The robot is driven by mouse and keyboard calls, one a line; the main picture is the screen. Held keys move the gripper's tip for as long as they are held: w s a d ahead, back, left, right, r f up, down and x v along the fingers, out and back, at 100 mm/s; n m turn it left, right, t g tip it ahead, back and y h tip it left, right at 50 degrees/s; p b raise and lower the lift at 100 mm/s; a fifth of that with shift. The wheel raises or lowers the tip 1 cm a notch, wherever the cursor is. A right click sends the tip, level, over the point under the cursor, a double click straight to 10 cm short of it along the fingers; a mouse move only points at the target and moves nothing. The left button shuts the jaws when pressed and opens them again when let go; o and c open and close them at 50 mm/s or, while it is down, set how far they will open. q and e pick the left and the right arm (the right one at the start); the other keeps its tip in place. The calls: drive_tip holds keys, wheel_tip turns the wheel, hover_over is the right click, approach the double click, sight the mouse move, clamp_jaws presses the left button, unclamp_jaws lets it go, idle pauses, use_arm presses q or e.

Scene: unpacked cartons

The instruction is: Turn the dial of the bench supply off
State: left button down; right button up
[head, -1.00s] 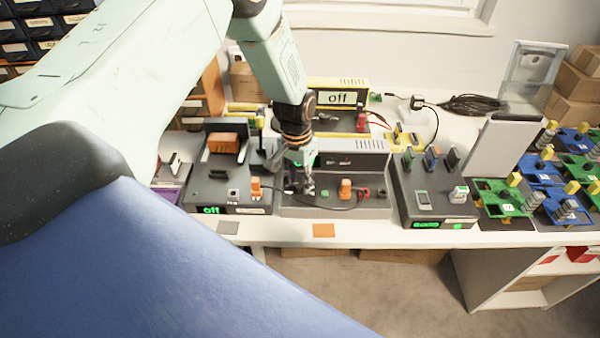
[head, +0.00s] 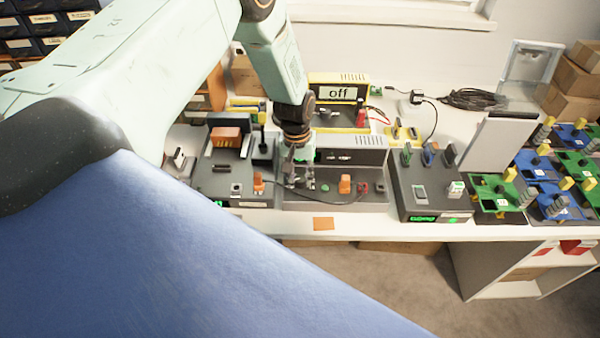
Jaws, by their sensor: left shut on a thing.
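The grey unit (head: 335,197) under my left gripper, with an upright back panel (head: 352,155) and red terminals, appears to be the bench supply. My left gripper (head: 297,180) reaches down to its left part and is shut on a small part there, apparently the dial. The fingers hide that part, so its setting cannot be read. An orange knob (head: 345,184) stands to the right of the fingers, clear of them. A dark cable runs across the unit's top. My right gripper is not in view.
A yellow-framed instrument (head: 338,93) behind reads "off". Dark grey boxes stand close on the left (head: 228,178) and right (head: 428,190). Green and blue boards (head: 495,190) fill the bench's right. An orange card (head: 323,223) lies at the front edge. My blue body covers the lower left.

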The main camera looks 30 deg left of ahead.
sight(297, 177)
use_arm(q)
drive_tip(key=shift+s+f, duration=0.1)
drive_tip(key=shift+s, duration=0.05)
drive_tip(key=c, duration=1)
unclamp_jaws()
drive_tip(key=r, duration=1.2)
drive_tip(key=shift+a+r, duration=0.1)
drive_tip(key=shift+a, duration=0.2)
